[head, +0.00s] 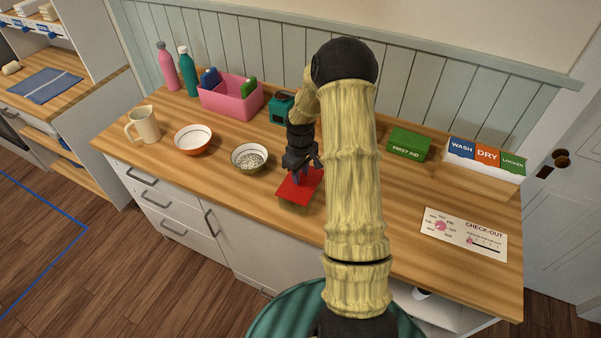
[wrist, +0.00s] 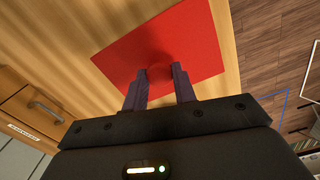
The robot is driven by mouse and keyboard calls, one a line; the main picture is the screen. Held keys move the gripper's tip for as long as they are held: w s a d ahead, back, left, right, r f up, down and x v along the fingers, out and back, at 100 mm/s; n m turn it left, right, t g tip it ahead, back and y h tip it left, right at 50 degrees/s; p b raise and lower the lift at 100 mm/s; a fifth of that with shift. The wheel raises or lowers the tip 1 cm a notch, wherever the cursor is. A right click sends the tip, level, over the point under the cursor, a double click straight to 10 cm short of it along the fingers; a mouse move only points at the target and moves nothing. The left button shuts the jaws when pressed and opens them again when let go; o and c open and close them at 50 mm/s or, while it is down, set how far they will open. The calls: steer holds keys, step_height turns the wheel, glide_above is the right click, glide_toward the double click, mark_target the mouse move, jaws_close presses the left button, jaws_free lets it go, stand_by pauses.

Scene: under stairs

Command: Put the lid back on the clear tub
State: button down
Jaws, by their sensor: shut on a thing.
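A flat red square lid (head: 293,193) is at the middle of the counter, near its front edge. My gripper (head: 299,174) is above it, pointing down. In the wrist view the two dark fingers of my gripper (wrist: 160,73) are closed on a round red knob in the middle of the lid (wrist: 190,38).
A bowl of pale pieces (head: 249,158) stands just left of the lid; a red-orange bowl (head: 193,140) and beige mug (head: 143,125) are farther left. A pink bin (head: 231,101), teal object (head: 281,108) and green first-aid box (head: 408,144) stand behind. A check-out card (head: 463,234) lies right.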

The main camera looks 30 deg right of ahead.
steer(key=c, duration=0.6)
jaws_free()
steer(key=shift+r+p, duration=2.3)
steer(key=shift+r, duration=0.75)
steer(key=shift+a, duration=0.1)
